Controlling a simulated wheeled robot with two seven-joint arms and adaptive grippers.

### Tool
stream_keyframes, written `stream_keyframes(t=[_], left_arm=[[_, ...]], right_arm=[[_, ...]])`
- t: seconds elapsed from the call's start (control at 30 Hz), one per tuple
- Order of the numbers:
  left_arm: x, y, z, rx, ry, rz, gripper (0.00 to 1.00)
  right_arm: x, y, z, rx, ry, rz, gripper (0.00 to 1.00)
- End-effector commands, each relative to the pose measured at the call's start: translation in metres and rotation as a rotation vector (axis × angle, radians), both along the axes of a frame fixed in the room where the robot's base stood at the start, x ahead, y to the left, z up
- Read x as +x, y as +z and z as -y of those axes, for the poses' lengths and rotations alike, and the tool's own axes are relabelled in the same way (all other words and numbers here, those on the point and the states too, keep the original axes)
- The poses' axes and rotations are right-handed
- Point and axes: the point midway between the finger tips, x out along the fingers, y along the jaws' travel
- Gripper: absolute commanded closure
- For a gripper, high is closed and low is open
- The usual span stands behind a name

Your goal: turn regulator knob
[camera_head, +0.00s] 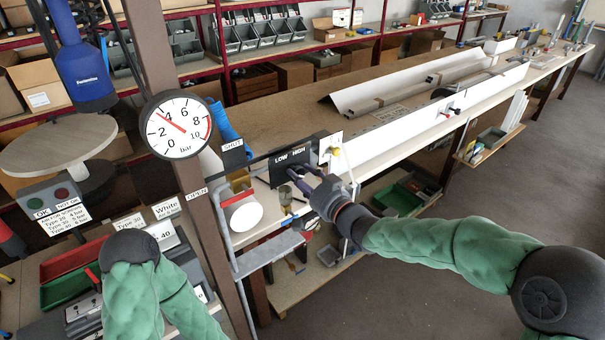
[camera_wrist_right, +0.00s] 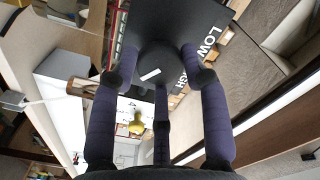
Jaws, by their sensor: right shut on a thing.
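The regulator knob (camera_wrist_right: 157,62) is round and black with a white mark on its face. It sits in front of a black panel lettered LOW and HIGH (camera_head: 284,160), which also shows in the wrist view (camera_wrist_right: 185,20). My right gripper (camera_head: 304,176) reaches the panel from the right, its purple-grey fingers closed around the knob in the wrist view (camera_wrist_right: 158,80). In the head view the fingers hide most of the knob. A round white pressure gauge (camera_head: 176,140) in bar has its red needle between 2 and 4. My left arm shows at lower left, its gripper out of view.
A brown post (camera_head: 160,50) stands behind the gauge. A sign (camera_head: 63,215) lists pressures for several types, below OK and NOT OK buttons. A grey bracket (camera_head: 268,255) and white roll (camera_head: 245,215) lie left of my right gripper. The floor at right is clear.

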Motion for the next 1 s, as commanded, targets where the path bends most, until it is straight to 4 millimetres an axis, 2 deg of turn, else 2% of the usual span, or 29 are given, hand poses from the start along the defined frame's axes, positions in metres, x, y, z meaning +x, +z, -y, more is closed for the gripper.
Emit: stream_keyframes(t=[0.03, 0.6, 1.0], left_arm=[[0.0, 0.005, 0.0, 0.0, 0.0, 0.0, 0.6], [0.0, 0.035, 0.0, 0.0, 0.0, 0.0, 0.6], [0.0, 0.049, 0.0, 0.0, 0.0, 0.0, 0.6]], right_arm=[[0.003, 0.014, 0.003, 0.045, -0.006, -0.004, 0.87], [0.005, 0.012, 0.005, 0.478, -0.007, -0.318, 0.87], [0.005, 0.009, 0.006, 0.691, -0.007, -0.473, 0.87]])
